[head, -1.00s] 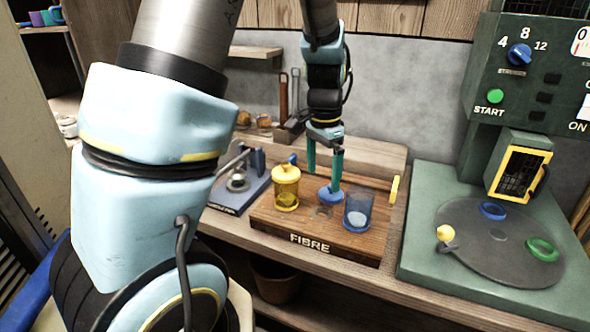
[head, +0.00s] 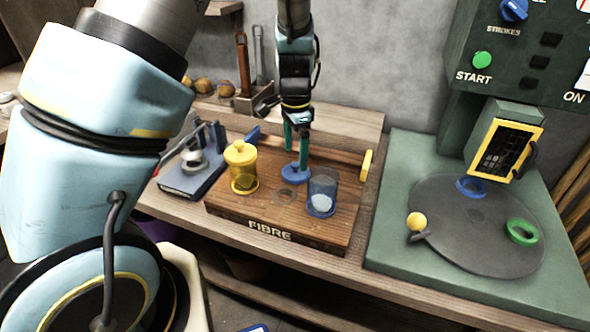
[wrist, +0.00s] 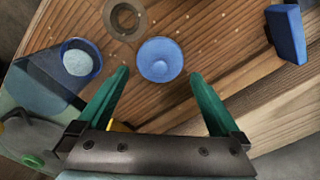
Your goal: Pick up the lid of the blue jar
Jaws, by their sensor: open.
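The blue jar (head: 322,194) stands without its lid at the front right of the wooden FIBRE board, with pale stuff inside. In the wrist view the jar (wrist: 80,62) is at the upper left. The blue lid (head: 296,174) lies on the board just behind and left of the jar. In the wrist view the lid (wrist: 159,60) shows as a round disc with a central knob. My gripper (head: 296,160) is above the lid with its green fingers pointing down. In the wrist view my gripper (wrist: 158,78) is open and empty, with the lid just beyond the gap between the fingertips.
A yellow lidded jar (head: 242,168) stands left on the board (head: 225,215). A blue block (wrist: 287,34) is right in the wrist view. A yellow upright piece (head: 366,165) is at the board's right edge. The green machine with its round plate (head: 470,255) stands further right.

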